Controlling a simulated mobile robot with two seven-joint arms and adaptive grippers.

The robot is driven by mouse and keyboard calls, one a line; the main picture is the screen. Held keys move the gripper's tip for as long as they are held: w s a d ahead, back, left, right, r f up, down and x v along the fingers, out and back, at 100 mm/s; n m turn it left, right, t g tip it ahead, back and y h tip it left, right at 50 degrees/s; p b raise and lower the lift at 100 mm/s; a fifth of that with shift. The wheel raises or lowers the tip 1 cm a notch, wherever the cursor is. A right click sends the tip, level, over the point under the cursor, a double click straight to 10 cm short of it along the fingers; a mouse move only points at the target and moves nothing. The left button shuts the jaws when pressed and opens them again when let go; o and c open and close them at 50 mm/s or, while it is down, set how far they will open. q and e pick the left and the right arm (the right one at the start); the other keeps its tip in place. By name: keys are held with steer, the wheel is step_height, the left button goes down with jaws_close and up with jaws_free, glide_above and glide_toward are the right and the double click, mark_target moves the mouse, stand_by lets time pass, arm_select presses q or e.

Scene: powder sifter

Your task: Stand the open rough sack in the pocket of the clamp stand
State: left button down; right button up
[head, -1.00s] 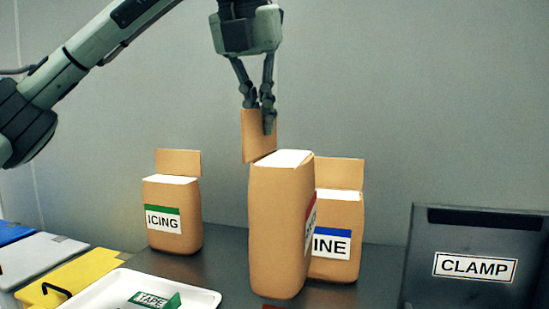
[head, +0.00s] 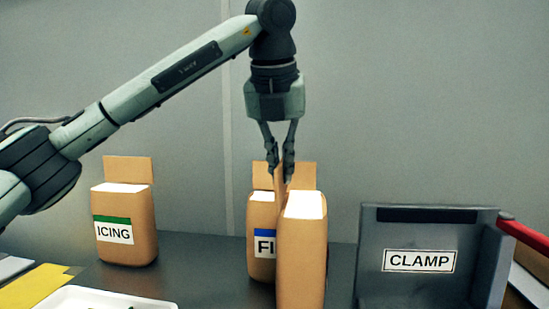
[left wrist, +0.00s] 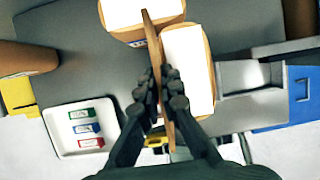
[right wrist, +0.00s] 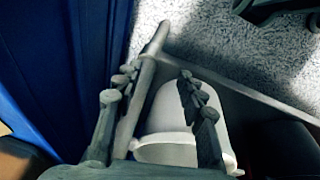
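The sack in my left gripper (head: 281,175) is tan with a white open top (head: 303,206). I take it for the rough sack, as its front label is out of view now. The gripper is shut on its raised back flap, and the sack hangs roughly upright below. The left wrist view shows the flap between the fingers, with the sack's white top (left wrist: 189,75) beside it. The grey clamp stand (head: 390,285), labelled CLAMP, stands to the right, apart from the sack. My right gripper (right wrist: 156,80) is open, away from the sacks.
The sack with the blue label (head: 261,215) stands close behind the held sack, partly hidden. The ICING sack (head: 125,230) stands at the left. A white tray (head: 75,298) with small labels lies front left. A red bar (head: 524,237) sticks out at the clamp stand's right.

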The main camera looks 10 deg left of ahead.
mark_target(281, 186)
arm_select(q)
steer(key=shift+f, duration=1.55)
steer(key=c, duration=2.1)
jaws_free()
steer(key=shift+f, duration=0.1)
steer(key=o, duration=0.4)
